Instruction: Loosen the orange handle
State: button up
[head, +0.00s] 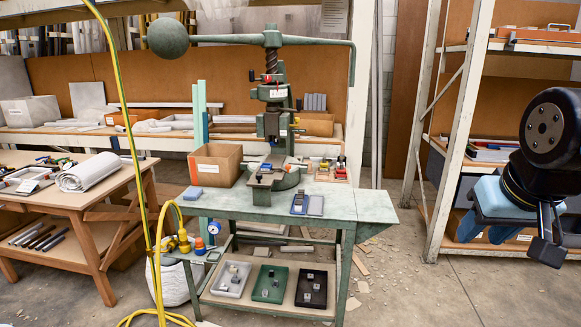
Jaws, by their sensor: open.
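The green fly press (272,125) stands on the green workbench, with its long horizontal arm and round ball weight at the top. A small orange-red part (266,167) shows low on the press, beside the tooling at its base. It is too small for me to tell its shape or how tight it is, and I cannot be sure that it is the orange handle. My gripper (509,240) hangs at the right of the head view, well apart from the press. It is open, with nothing seen between its fingers.
The green workbench (372,208) also carries a cardboard box (216,164) and small red and yellow tools (341,170). A yellow hose (152,230) hangs in front on the left. A metal rack (458,130) stands behind my gripper. The floor at the front right is clear.

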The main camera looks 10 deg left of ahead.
aim_at(288, 166)
jog(key=k, duration=1)
jog(key=u, duration=0.55)
jog(key=i, duration=1.95)
jog(key=z, duration=0.5)
